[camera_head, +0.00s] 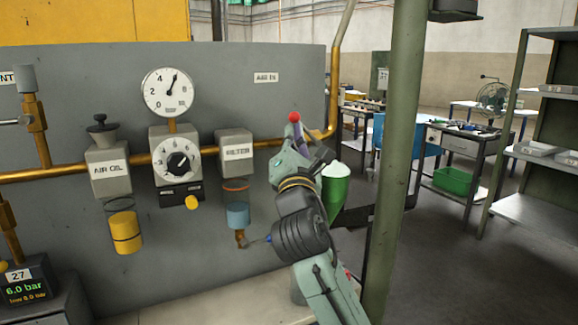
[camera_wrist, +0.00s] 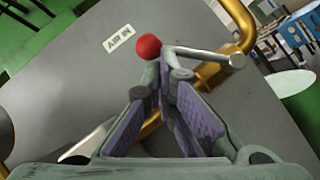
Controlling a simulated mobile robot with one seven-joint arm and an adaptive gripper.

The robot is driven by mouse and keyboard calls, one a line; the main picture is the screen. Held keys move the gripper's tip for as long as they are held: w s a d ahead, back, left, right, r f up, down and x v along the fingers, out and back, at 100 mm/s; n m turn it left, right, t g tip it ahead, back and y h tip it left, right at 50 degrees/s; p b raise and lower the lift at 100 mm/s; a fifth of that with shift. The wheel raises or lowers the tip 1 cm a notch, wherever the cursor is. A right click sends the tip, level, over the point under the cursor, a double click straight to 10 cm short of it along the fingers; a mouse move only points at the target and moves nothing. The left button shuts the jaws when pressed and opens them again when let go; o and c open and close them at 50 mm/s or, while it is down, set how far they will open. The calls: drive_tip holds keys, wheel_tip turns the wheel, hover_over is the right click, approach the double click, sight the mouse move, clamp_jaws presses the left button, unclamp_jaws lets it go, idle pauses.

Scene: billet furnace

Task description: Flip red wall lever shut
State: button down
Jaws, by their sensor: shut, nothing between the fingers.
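The red wall lever has a red ball knob (camera_head: 294,117), which also shows in the wrist view (camera_wrist: 148,47). In the wrist view its grey rod (camera_wrist: 200,53) runs from the knob rightward to the brass pipe. My gripper (camera_head: 303,132) is shut and empty, right at the knob. In the wrist view my fingertips (camera_wrist: 160,72) are together just below the knob and the near end of the rod. I cannot tell whether they touch. In the head view my gripper hides most of the rod and the valve.
A brass pipe (camera_head: 70,173) crosses the grey panel (camera_head: 240,80) and rises at its right edge. An AIR IN label (camera_wrist: 119,39) is above the lever. A filter unit (camera_head: 234,151) and gauge (camera_head: 167,91) are to the left. A green post (camera_head: 400,150) stands to the right.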

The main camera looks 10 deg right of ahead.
drive_tip(key=shift+w+d+r, duration=0.3)
drive_tip(key=shift+d+r, duration=0.5)
drive_tip(key=shift+r, duration=0.15)
drive_tip(key=shift+w+d+r, duration=0.25)
drive_tip(key=shift+d+r, duration=0.5)
drive_tip(key=shift+r, duration=0.2)
